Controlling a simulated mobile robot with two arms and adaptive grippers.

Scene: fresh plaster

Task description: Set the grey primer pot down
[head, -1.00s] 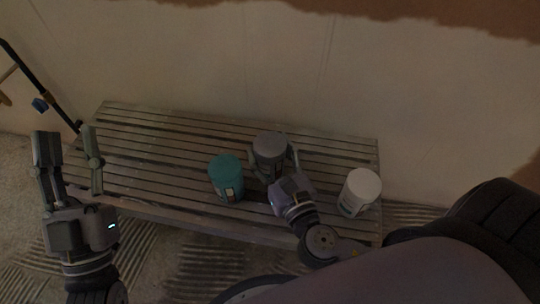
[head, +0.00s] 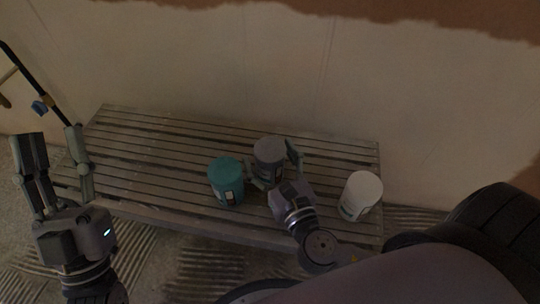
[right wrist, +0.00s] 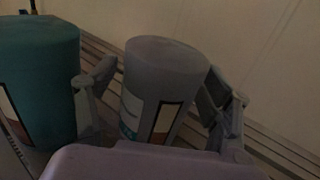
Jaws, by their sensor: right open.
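The grey primer pot (head: 269,151) stands upright on the slatted bench (head: 150,143), between a teal pot and a white pot. In the right wrist view the grey pot (right wrist: 160,85) shows a label low on its front. My right gripper (head: 272,168) is open around it, with one finger on each side. In the right wrist view the fingers of my right gripper (right wrist: 155,90) look spread, with a gap at least on the left side. My left gripper (head: 50,145) is open and empty at the left, by the bench's left end.
A teal pot (head: 226,182) stands close to the left of my right gripper; it also fills the left of the right wrist view (right wrist: 40,80). A white pot (head: 361,194) stands at the bench's right end. The bench's left half is clear. A plastered wall (head: 220,60) rises behind.

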